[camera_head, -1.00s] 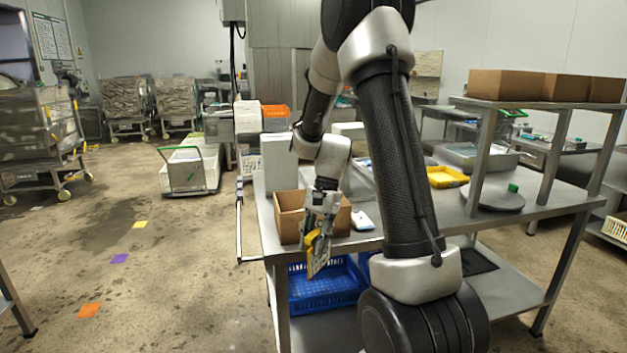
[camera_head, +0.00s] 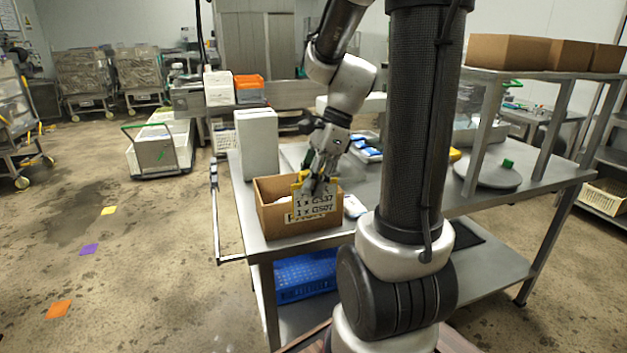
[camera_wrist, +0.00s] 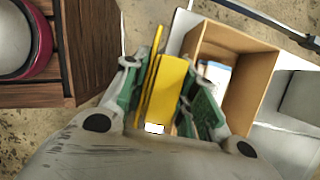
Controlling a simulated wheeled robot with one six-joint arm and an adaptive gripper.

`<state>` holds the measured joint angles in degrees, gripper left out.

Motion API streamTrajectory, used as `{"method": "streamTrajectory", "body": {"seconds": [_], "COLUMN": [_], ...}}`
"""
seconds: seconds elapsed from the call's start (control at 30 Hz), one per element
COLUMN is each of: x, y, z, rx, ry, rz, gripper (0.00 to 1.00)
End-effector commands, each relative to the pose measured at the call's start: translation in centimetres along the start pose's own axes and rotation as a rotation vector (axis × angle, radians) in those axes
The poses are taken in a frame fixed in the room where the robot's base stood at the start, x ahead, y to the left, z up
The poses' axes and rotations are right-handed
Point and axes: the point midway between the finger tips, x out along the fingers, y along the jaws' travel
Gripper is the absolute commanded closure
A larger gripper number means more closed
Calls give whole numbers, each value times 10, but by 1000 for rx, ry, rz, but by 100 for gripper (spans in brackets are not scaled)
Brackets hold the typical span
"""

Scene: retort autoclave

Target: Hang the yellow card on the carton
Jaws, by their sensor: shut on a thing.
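My gripper (camera_head: 318,178) is shut on the yellow card (camera_head: 301,182), which shows in the wrist view as a yellow strip (camera_wrist: 168,85) between the green-padded fingers. In the head view a pale lettered face reading "1 x G537" and "1 x G507" hangs below the fingers, in front of the carton's near wall. The open brown carton (camera_head: 275,222) stands at the table's front left corner. In the wrist view the carton (camera_wrist: 262,62) is right of the card, with a white and blue item inside. I cannot tell whether the card touches the carton's rim.
A white box (camera_head: 257,142) stands behind the carton. A small white item lies right of it. Blue crates (camera_head: 305,275) sit on the shelf below. Brown boxes (camera_head: 508,50) stand on the raised shelf at right. A wooden surface (camera_wrist: 45,93) shows in the wrist view.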

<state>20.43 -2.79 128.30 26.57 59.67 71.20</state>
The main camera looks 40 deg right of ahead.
Motion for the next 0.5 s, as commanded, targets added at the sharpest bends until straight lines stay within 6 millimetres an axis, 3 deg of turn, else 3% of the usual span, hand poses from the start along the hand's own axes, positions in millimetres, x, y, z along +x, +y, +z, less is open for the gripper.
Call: {"method": "streamTrajectory", "body": {"seconds": [0.5], "x": [21], "y": [-41], "z": [-8], "rx": [-1], "ry": [0], "rz": [1], "gripper": [94]}}
